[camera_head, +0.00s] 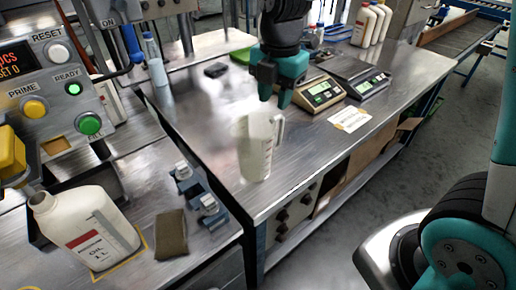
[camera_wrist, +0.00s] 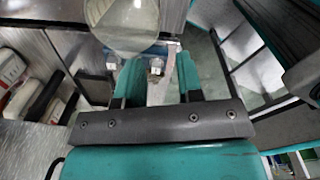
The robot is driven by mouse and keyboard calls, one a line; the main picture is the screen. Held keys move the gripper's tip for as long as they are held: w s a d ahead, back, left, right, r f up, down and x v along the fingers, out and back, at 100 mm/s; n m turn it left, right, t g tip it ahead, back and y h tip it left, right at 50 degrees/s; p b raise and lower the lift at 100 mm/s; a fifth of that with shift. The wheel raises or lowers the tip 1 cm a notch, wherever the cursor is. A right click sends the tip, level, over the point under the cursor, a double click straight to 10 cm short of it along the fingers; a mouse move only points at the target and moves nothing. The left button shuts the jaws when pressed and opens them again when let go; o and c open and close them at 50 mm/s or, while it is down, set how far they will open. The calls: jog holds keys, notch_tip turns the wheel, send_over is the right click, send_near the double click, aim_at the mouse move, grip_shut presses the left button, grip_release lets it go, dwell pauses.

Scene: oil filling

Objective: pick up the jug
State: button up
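The jug (camera_head: 255,150) is a translucent whitish vessel standing upright on the steel bench, near its front edge. Its handle is on the right side in the head view. My gripper (camera_head: 276,92) points down above the jug, apart from it as far as I can tell. In the wrist view a pale rounded vessel, seemingly the jug (camera_wrist: 126,22), shows at the top, beyond the left finger. The two teal fingers of my gripper (camera_wrist: 160,78) are spread, with nothing between them.
Two digital scales (camera_head: 319,92) (camera_head: 368,82) and a white label (camera_head: 350,118) lie right of the jug. A white oil bottle (camera_head: 85,228), a brown pad (camera_head: 171,234) and a blue-grey fixture (camera_head: 200,196) are at front left. A button panel (camera_head: 60,85) stands at far left.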

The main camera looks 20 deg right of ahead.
send_over(271, 156)
jog(key=f, duration=0.8)
jog(key=shift+s+a+f, duration=0.3)
jog(key=shift+s+f, duration=0.05)
jog(key=shift+s, duration=0.05)
jog(key=f, duration=0.3)
jog(key=f+p, duration=0.1)
jog(key=f, duration=0.1)
jog(key=shift+w+d+f, duration=0.1)
jog(key=shift+w+d, duration=0.25)
jog(key=shift+w, duration=0.05)
grip_shut()
